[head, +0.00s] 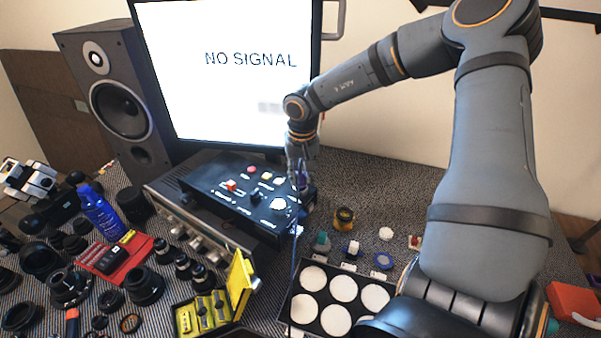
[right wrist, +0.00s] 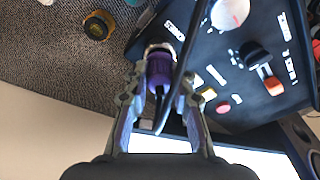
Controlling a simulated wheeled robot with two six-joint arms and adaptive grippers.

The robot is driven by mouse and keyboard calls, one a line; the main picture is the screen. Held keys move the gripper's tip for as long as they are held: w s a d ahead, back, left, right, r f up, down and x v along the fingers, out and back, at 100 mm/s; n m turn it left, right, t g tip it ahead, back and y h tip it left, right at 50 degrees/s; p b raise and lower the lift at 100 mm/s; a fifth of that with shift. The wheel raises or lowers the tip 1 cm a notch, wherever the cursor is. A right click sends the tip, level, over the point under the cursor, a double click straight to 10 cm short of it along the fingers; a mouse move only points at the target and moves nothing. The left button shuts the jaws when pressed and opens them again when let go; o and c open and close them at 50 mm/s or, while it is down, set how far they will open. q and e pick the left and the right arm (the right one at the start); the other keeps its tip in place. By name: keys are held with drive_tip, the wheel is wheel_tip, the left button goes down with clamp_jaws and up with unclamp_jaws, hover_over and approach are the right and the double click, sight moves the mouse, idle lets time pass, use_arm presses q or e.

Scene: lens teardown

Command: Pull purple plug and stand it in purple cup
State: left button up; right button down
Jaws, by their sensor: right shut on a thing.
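The purple plug (right wrist: 160,70) with its dark cable is between the fingers of my right gripper (right wrist: 160,100), which is shut on it. The plug's front end meets a metal ring socket (right wrist: 158,47) at the edge of the black control box (right wrist: 230,55); it looks seated there. In the head view my right gripper (head: 303,165) is at the right end of the box, and the plug (head: 304,180) shows as a small purple patch. A blue-purple round cup (head: 383,260) stands on the mat to the right; its exact colour is hard to tell. My left gripper is not in view.
A black tray (head: 322,262) with white round pads lies in front. The cable (head: 294,250) hangs past the tray. The monitor (head: 235,75) stands behind.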

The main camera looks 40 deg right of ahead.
drive_tip(key=shift+f, duration=0.2)
drive_tip(key=c, duration=1)
unclamp_jaws()
drive_tip(key=shift+c, duration=0.2)
drive_tip(key=shift+r, duration=0.15)
